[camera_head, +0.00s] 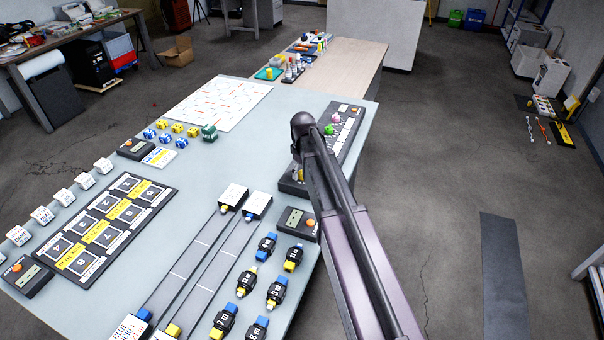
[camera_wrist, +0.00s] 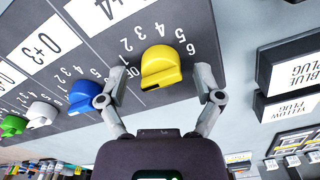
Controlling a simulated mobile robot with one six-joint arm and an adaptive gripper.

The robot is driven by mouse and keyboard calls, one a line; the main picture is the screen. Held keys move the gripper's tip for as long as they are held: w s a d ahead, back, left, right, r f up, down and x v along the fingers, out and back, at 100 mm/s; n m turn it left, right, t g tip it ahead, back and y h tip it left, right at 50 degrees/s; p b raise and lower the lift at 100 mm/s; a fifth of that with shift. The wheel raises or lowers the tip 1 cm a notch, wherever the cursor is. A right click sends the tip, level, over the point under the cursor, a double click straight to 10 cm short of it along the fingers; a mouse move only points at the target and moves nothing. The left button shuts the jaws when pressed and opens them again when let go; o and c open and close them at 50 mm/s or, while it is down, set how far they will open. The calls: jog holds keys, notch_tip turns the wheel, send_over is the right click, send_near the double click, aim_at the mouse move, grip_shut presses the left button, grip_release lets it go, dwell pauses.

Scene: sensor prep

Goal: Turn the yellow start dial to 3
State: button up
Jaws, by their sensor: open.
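The yellow start dial (camera_wrist: 160,68) stands on a dark panel (camera_wrist: 190,20) in the wrist view, with small white digits in an arc around it. I cannot tell for sure which digit its pointer faces. My gripper (camera_wrist: 160,78) is open, with one finger on each side of the dial. Gaps show between the fingers and the dial. In the head view a small piece of yellow (camera_head: 297,174) shows on the panel (camera_head: 345,143), mostly hidden behind my arm.
Blue (camera_wrist: 84,95), white (camera_wrist: 41,113) and green (camera_wrist: 13,126) dials stand in a row left of the yellow one. Two label blocks (camera_wrist: 290,110) are to the right. In the head view, a timer-like box (camera_head: 298,222) and several small plugs (camera_head: 266,244) lie nearby.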

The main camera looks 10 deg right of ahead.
jog(key=shift+c, duration=0.2)
jog(key=c, duration=1.1)
